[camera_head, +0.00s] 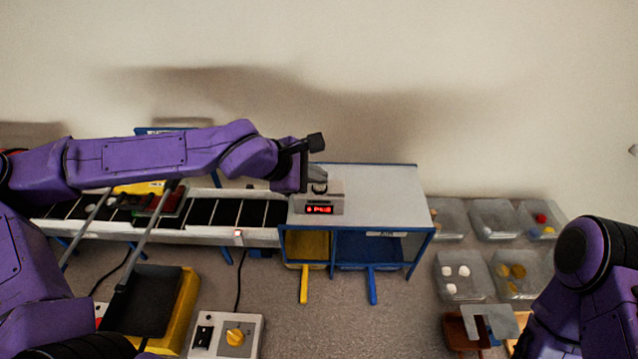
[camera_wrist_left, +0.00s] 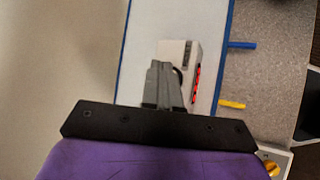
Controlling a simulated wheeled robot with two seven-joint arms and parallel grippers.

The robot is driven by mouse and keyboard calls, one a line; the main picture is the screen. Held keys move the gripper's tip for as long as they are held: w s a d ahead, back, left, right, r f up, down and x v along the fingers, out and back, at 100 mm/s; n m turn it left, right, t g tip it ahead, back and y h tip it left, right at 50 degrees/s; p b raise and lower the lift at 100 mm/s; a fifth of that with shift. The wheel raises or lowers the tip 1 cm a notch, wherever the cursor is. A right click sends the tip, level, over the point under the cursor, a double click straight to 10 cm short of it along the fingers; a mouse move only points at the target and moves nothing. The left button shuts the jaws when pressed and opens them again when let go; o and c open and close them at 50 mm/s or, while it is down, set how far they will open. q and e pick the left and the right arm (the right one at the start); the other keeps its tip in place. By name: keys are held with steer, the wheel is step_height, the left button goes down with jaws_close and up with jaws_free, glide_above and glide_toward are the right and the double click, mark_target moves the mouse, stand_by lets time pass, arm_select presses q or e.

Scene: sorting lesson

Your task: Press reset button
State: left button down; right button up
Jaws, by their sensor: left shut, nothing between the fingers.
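A small pale counter box with a red lit display (camera_head: 320,209) stands on the grey-white top of a blue-framed table. My left gripper (camera_head: 318,187) is shut and empty, its fingertips at the top of the box. In the left wrist view the shut fingers (camera_wrist_left: 162,88) overlap the near side of the box (camera_wrist_left: 192,52), and the red display shows on its right side. A dark round part beside the fingers is mostly hidden, so I cannot tell whether they touch the button. My right arm enters at lower right; its gripper is out of view.
A conveyor (camera_head: 205,212) runs left from the table (camera_head: 380,185). A control box with a yellow knob (camera_head: 252,327) sits below. Clear bins (camera_head: 450,218) with small items stand on the right. The table top right of the counter box is clear.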

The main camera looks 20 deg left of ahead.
mark_target(316, 187)
arm_select(q)
steer(key=shift+f, duration=0.4)
stand_by(0.4)
steer(key=shift+r+p, duration=0.85)
steer(key=shift+p, duration=0.1)
step_height(316, 187, up, 5)
steer(key=p, duration=0.5)
steer(key=shift+r+p, duration=0.15)
steer(key=shift+p, duration=0.2)
